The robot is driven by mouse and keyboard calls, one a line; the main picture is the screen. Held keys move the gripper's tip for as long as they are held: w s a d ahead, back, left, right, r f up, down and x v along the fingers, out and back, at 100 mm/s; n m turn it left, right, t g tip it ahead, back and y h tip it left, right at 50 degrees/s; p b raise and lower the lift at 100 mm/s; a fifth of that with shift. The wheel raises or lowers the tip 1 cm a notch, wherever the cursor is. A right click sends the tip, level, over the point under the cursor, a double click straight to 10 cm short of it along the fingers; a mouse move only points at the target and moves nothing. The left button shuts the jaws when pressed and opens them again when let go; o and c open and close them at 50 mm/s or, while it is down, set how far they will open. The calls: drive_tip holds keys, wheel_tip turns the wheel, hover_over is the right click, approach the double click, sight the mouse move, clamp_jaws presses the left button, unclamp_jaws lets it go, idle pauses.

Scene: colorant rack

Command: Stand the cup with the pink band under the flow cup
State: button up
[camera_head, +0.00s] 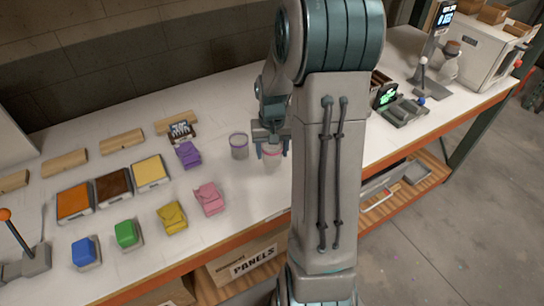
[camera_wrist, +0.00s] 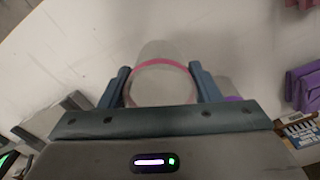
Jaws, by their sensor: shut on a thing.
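The cup with the pink band (camera_head: 272,155) is clear and sits between the fingers of my gripper (camera_head: 270,148) over the white bench. In the wrist view the pink-banded cup (camera_wrist: 161,84) is between the two fingers of my gripper (camera_wrist: 161,90), which is shut on it. I cannot tell whether its base touches the bench. A stand with a lit display (camera_head: 443,18) at the back right has a pale, brown-topped vessel (camera_head: 450,62) beside it; I cannot tell for sure whether this is the flow cup.
A purple-banded cup (camera_head: 239,146) stands just left of my gripper. Color trays, wooden blocks and colored pouches fill the bench's left side. A device with a green display (camera_head: 386,95) and a white box-shaped machine (camera_head: 487,50) are on the right. My arm hides the bench's middle.

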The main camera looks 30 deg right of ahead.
sight(272, 160)
drive_tip(key=shift+f+p, duration=0.4)
drive_tip(key=shift+f, duration=1.55)
drive_tip(key=shift+f, duration=0.15)
drive_tip(key=o, duration=1)
